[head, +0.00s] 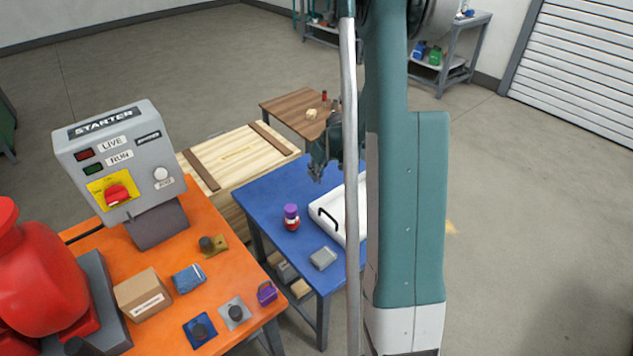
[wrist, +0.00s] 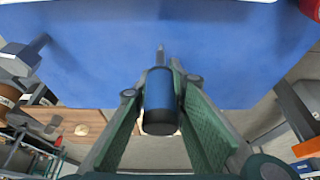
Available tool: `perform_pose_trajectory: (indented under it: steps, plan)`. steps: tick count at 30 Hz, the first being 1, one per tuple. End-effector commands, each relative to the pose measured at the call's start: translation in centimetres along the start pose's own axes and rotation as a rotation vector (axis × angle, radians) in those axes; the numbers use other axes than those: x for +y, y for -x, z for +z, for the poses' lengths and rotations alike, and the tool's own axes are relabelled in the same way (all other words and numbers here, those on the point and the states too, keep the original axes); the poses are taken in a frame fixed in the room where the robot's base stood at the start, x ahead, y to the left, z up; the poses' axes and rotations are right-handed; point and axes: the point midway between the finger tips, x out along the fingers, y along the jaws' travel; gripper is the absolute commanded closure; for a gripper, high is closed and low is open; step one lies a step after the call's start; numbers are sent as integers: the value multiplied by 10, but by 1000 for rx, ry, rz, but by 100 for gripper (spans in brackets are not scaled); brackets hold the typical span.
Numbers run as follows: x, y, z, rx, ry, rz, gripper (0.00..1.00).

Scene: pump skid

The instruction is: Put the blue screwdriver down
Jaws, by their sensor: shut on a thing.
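My gripper (wrist: 160,84) is shut on the blue screwdriver (wrist: 159,102). In the wrist view its dark blue handle with a black end sits between the two green fingers, and its thin shaft points away from me toward the blue table top (wrist: 90,60). The screwdriver cannot be made out in the head view. Whether its tip touches the table cannot be told.
On the blue table stand a white tray (head: 325,214) with a black handle, a red jar with a purple lid (head: 291,215) and a grey box (head: 323,258). Bare blue surface lies left of the tray. A wooden crate (head: 235,155) and small brown table (head: 290,105) stand beyond.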

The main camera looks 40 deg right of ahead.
Motion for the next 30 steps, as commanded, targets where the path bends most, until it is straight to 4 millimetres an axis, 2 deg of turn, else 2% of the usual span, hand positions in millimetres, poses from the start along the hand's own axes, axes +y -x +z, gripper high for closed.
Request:
perform_pose_trajectory:
  steps: [10, 21, 30]
  plan:
    - [0, -2, 1, 0, 0, 0, 98]
    - [0, -33, 14, 0, 0, 0, 98]
    - [0, -35, 15, 0, 0, 0, 98]
